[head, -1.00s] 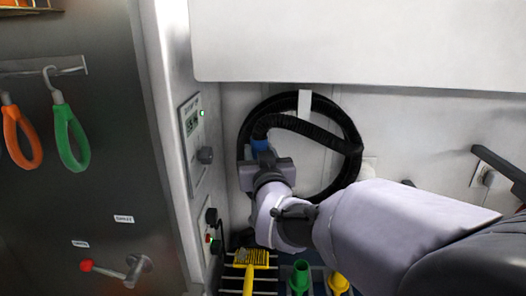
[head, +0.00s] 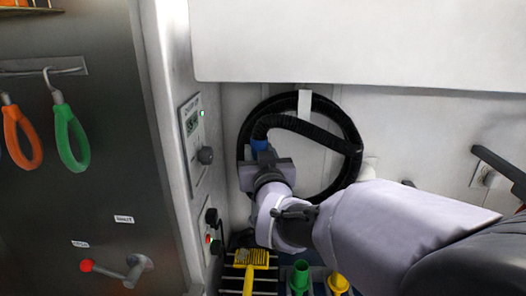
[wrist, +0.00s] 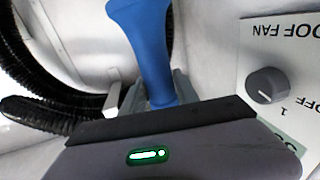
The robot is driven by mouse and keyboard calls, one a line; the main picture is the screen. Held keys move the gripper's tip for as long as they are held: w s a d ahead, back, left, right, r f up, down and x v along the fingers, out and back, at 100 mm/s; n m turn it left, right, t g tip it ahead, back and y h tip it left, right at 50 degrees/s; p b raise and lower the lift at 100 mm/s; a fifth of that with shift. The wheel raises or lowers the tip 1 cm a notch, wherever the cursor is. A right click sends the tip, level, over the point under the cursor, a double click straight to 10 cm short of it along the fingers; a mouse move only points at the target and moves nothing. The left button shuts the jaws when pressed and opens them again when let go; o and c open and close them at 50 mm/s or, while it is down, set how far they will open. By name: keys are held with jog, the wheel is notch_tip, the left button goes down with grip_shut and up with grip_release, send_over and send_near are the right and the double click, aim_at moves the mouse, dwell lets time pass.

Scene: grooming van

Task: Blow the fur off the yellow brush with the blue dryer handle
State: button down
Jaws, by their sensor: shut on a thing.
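The blue dryer handle (wrist: 152,55) stands between my gripper's fingers (wrist: 155,92) in the wrist view, and the gripper is shut on it. In the head view only a small blue part of the handle (head: 260,145) shows above my gripper (head: 262,160), in front of the coiled black hose (head: 300,122). The yellow brush (head: 250,258) lies on a dark slatted rack at the bottom, below and apart from my gripper. A greyish-tan patch, likely fur, covers part of its head (head: 245,256).
A wall panel with a knob (head: 205,155) stands left of my gripper; the knob (wrist: 267,85) is labelled roof fan. Green (head: 299,277) and yellow (head: 338,283) cones stand right of the brush. Orange (head: 22,137) and green (head: 71,140) loops hang at left. A white cabinet (head: 360,45) overhangs.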

jog(key=shift+a, duration=0.1)
jog(key=shift+w+a, duration=0.1)
jog(key=shift+a, duration=2.3)
